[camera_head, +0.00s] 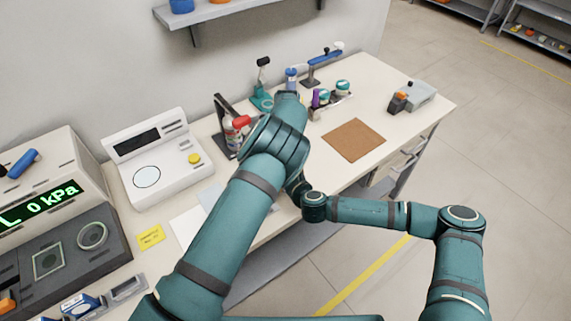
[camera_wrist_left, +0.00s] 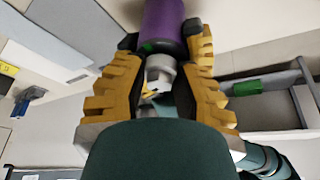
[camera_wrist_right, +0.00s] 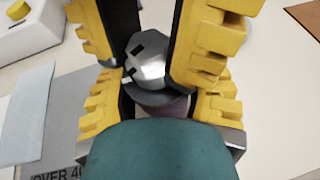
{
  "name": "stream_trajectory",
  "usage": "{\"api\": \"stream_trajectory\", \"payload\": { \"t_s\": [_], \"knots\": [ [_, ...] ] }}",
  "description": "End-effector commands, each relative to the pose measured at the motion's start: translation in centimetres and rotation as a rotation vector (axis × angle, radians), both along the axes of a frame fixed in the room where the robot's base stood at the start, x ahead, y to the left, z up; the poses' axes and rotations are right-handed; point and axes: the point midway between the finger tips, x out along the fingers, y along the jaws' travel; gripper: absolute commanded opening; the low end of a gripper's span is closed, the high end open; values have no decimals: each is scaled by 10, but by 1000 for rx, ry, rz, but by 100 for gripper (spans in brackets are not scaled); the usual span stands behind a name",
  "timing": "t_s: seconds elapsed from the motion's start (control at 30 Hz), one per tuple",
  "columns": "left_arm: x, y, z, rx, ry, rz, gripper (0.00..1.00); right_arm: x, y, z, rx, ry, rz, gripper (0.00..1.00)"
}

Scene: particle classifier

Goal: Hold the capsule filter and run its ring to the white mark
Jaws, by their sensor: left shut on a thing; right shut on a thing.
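The capsule filter's purple body (camera_wrist_left: 163,15) is at the top of the left wrist view, held between the black pads of my left gripper (camera_wrist_left: 161,38). A silver-white part and a small green patch show at its near end. In the right wrist view, a rounded silver piece with dark slots (camera_wrist_right: 148,62) sits between the fingers of my right gripper (camera_wrist_right: 150,85). A grey rim and a dull purple part (camera_wrist_right: 173,103) show below it. My right gripper is shut on the filter; the part it grips is unclear. I cannot make out the white mark. My arms hide both grippers in the head view.
The bench carries a white scale (camera_head: 150,160), a pressure console (camera_head: 38,210), a brown mat (camera_head: 345,143), and a small grey and orange device (camera_head: 410,97). Several small items stand behind my arm near the wall.

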Motion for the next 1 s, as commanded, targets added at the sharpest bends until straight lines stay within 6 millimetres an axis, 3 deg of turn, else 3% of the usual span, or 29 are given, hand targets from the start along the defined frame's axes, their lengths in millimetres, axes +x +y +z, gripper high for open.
{"api": "stream_trajectory", "payload": {
  "t_s": [0.4, 1.0],
  "knots": [
    [-1, -2, 1, 0, 4, -211, 0, 1, -1, 0, -1, -1, -3, 10],
    [-1, -2, 1, 0, 5, -244, 0, 1, -2, 0, -3, -1, -4, 10]
  ]
}}
